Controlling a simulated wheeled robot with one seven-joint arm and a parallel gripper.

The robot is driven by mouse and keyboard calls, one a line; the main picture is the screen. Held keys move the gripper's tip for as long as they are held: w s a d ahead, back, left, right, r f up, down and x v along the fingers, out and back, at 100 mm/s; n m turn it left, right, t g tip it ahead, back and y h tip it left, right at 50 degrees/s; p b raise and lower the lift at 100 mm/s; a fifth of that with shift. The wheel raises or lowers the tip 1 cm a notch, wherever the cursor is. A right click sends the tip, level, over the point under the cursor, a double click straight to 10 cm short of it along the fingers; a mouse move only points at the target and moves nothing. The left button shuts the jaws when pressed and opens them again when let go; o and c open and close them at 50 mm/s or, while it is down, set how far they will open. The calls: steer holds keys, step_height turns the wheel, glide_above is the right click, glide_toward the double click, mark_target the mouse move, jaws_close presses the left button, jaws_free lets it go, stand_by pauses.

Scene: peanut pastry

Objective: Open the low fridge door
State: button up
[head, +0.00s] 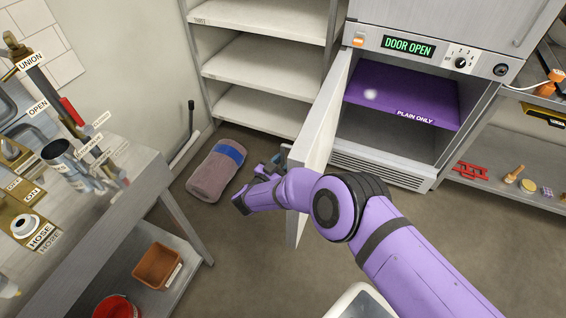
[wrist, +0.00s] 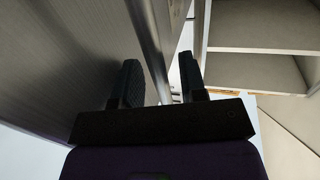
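The low fridge door (head: 321,118) stands open, swung out to the left of its cabinet; its metal face fills the left of the wrist view (wrist: 60,60). The display (head: 408,47) reads "DOOR OPEN". The fridge interior (head: 385,138) shows a purple shelf (head: 400,97) marked "PLAIN ONLY". My gripper (head: 270,165) is at the outer side of the door, partly hidden in the head view. In the wrist view its two fingers (wrist: 161,82) are apart, with a metal bar, seemingly the door handle (wrist: 150,45), running between them. Contact with the bar is unclear.
A rolled towel (head: 214,172) lies on the floor left of the door. White shelves (head: 262,60) stand behind. A metal workbench (head: 130,200) with labelled tools is at the left. Lower shelves (head: 510,160) hold small items at the right. Floor between is clear.

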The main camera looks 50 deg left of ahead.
steer(key=s+d, duration=0.1)
steer(key=s, duration=0.9)
steer(key=shift+s+d, duration=0.25)
steer(key=shift+d, duration=0.15)
steer(key=shift+s, duration=0.1)
